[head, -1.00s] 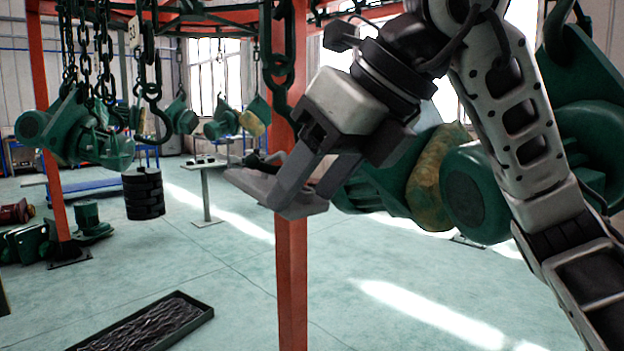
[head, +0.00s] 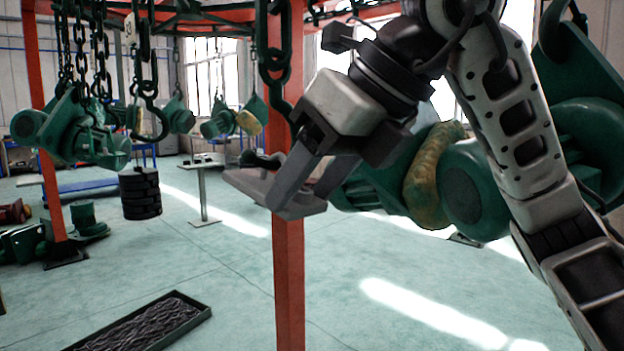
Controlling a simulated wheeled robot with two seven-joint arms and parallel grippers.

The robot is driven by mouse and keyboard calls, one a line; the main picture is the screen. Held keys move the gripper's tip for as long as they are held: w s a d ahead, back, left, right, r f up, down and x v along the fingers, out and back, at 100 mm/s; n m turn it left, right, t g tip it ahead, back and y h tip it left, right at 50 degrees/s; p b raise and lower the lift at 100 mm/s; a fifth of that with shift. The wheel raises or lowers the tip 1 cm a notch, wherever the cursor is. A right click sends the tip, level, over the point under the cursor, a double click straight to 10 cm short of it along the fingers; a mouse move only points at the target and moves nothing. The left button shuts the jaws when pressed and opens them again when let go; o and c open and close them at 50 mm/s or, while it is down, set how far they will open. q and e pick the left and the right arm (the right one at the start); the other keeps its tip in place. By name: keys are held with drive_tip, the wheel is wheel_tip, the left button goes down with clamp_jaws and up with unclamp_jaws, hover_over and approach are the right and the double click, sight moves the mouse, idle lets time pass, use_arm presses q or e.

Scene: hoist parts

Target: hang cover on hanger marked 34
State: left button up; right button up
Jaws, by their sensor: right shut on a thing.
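My right gripper (head: 268,190) is in the middle of the head view, in front of the red post. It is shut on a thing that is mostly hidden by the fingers. A small dark green part (head: 262,159) shows just above the fingertips and seems to be part of the held cover. A pale tag (head: 130,27) hangs at the upper left. I make out a 3 on it but cannot read the whole number. My left gripper is not in view.
A red post (head: 289,270) stands just behind my gripper. Green hoists (head: 75,130) hang on chains at left. Another chain (head: 275,65) hangs above the gripper. A large green and yellow hoist (head: 430,175) is behind my right arm. A tray of chain (head: 145,325) lies on the floor.

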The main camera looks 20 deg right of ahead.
drive_tip(key=o, duration=1.2)
drive_tip(key=shift+o, duration=0.2)
use_arm(q)
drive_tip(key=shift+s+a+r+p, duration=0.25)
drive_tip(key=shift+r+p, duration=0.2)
drive_tip(key=shift+p, duration=0.55)
use_arm(e)
drive_tip(key=v, duration=1.6)
drive_tip(key=shift+w, duration=0.1)
